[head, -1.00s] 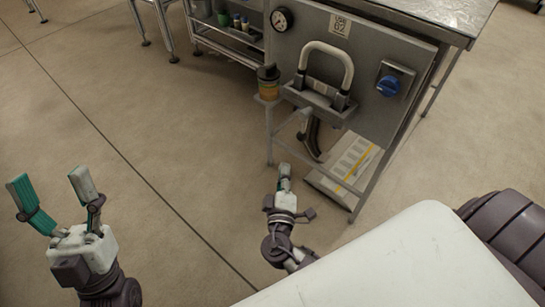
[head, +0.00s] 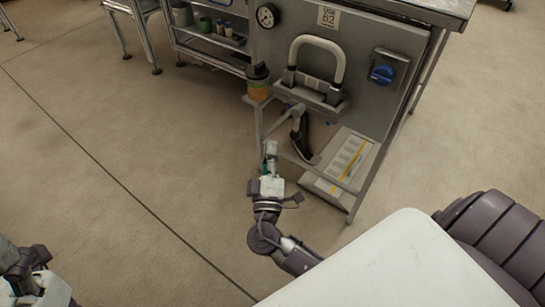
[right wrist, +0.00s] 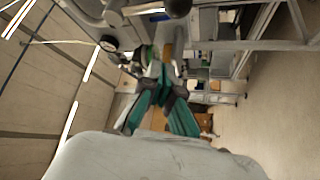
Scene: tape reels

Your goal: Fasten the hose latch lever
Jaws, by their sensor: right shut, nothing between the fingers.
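The latch lever is a pale U-shaped handle (head: 339,62) standing upright, its legs meeting a grey bracket (head: 312,94) on the grey panel. A black curved hose handle (head: 299,135) hangs below the bracket. My right gripper (head: 269,150) is below and left of the bracket, apart from the lever, with its fingers together and empty. Its teal-padded fingers also show in the right wrist view (right wrist: 162,84), meeting at the tips. My left gripper (head: 40,285) is cut off at the lower left corner; its fingers cannot be made out.
An amber jar with a dark lid (head: 258,87) stands on a small ledge left of the bracket. A gauge (head: 267,16) and a blue knob (head: 383,74) are on the panel. A yellow-striped package (head: 345,160) lies below. The floor at left is clear.

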